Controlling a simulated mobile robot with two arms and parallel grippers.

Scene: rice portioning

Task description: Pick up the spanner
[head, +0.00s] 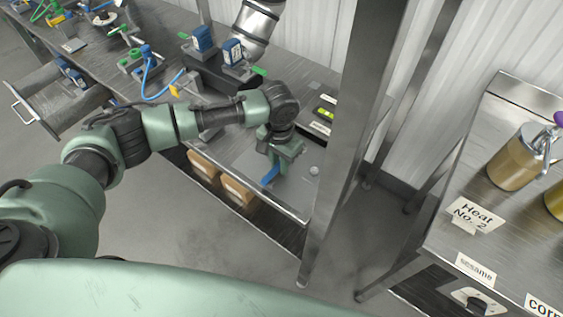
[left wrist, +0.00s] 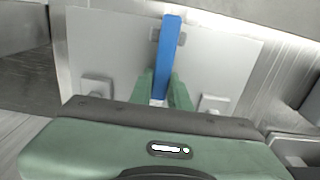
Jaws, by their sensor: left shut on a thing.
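The spanner shows as a long blue handle (left wrist: 168,55) in the left wrist view, with a bit of bright metal where it meets the fingers. In the head view the blue handle (head: 271,174) sticks out below my left gripper (head: 280,158). My left gripper, also in the left wrist view (left wrist: 160,98), is shut on the spanner, its green fingers on either side of it. The rest of the spanner is hidden by the gripper. I cannot tell whether the spanner touches the pale board (left wrist: 105,45) behind it. My right gripper is not in view.
A steel post (head: 350,130) stands right of the gripper. A metal bench (head: 150,30) with blue and green fittings runs to the upper left, with an open drawer (head: 50,110). Cardboard boxes (head: 237,191) sit under the bench edge. A counter with jars (head: 516,165) stands right.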

